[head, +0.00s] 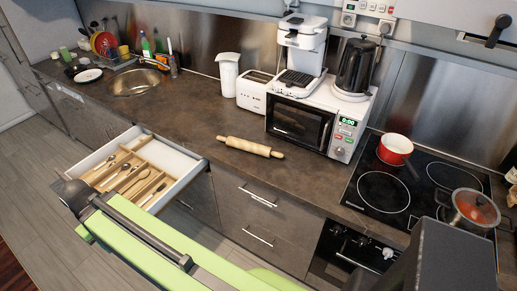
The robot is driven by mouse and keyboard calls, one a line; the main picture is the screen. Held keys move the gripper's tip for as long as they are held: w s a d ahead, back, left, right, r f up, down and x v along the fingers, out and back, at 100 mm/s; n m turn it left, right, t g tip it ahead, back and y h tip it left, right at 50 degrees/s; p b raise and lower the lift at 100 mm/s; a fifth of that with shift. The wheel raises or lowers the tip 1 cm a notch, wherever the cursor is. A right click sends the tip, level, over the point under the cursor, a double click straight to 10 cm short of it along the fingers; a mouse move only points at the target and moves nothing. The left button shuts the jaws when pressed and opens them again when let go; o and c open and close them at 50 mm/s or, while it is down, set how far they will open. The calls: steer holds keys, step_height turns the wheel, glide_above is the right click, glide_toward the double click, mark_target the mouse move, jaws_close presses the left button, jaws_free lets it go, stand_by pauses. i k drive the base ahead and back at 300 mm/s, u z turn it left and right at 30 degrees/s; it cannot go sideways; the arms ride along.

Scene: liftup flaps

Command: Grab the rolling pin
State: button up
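The rolling pin (250,146) is light wood with a handle at each end. In the head view it lies on the dark countertop (198,118), near its front edge and to the left of the microwave. Nothing touches it from above. My green and black arm crosses the bottom left of the view, in front of and below the counter. I cannot make out my gripper's fingers.
An open drawer (185,163) with a wooden cutlery tray juts out at left. A microwave (300,125) stands right of the pin, with a white toaster (253,91) behind. Counter left of the pin is clear.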

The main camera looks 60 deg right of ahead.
mark_target(260, 150)
steer(key=z, duration=0.3)
steer(key=i, duration=1)
steer(key=u, duration=0.1)
